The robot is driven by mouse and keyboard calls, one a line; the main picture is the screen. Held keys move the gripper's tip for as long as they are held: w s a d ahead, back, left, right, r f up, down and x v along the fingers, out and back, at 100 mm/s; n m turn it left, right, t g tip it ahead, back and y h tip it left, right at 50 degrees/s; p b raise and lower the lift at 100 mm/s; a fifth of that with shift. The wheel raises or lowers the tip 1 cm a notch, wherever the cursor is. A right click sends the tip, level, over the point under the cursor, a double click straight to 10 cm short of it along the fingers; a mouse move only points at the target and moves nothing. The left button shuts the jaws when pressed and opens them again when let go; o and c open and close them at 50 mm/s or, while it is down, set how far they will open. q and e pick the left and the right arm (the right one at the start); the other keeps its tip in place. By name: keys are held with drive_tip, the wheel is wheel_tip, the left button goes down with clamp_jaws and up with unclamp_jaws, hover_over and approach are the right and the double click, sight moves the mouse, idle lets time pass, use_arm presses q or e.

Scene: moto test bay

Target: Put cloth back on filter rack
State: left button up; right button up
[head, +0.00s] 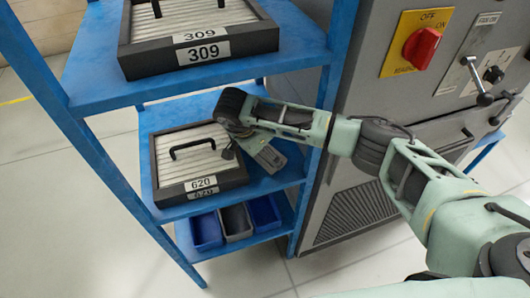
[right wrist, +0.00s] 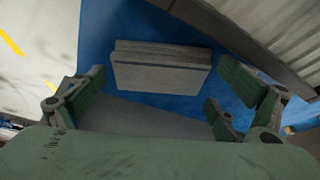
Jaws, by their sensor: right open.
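A grey folded cloth (right wrist: 160,70) lies on the blue rack shelf in the right wrist view. My right gripper (right wrist: 162,88) is open, with its fingers apart on either side of the cloth's ends. I cannot tell how far above the cloth they are. In the head view my right gripper (head: 262,146) reaches down over the middle shelf, beside the filter labelled 620 (head: 200,155). I cannot make out the cloth clearly there. The blue filter rack (head: 110,95) stands at the left. My left gripper is in neither view.
Filter 309 (head: 200,35) sits on the upper shelf, above and left of my right gripper. Blue and grey bins (head: 237,222) stand on the lowest shelf. A grey machine cabinet (head: 365,90) with a red switch (head: 422,47) stands close on the right. Open floor lies left.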

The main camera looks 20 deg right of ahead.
drive_tip(key=b+v, duration=0.1)
drive_tip(key=v, duration=0.5)
drive_tip(key=shift+r, duration=0.3)
drive_tip(key=shift+s+a, duration=0.1)
drive_tip(key=shift+a, duration=0.05)
